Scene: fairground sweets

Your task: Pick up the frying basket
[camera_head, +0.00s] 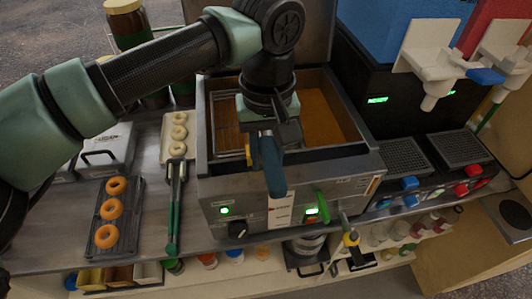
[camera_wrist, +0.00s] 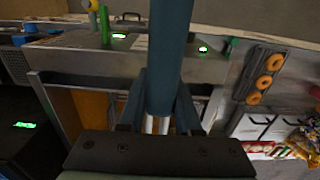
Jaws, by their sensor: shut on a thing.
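The frying basket (camera_head: 227,127) is a wire basket in the left part of the fryer (camera_head: 280,185). Its dark blue handle (camera_head: 273,167) sticks out over the fryer's front edge. My gripper (camera_head: 262,134) is above the fryer and shut on the handle. In the wrist view the handle (camera_wrist: 171,50) runs up between the two fingers of my gripper (camera_wrist: 160,112). Part of the basket is hidden behind my gripper. I cannot tell whether the basket is lifted off its support.
Left of the fryer are a tray of pale rings (camera_head: 167,152), tongs with green grips (camera_head: 174,210) and a dark rack of orange-brown doughnuts (camera_head: 104,238). A drink machine (camera_head: 400,115) stands close on the right. Brown oil (camera_head: 318,108) shows in the fryer's right part.

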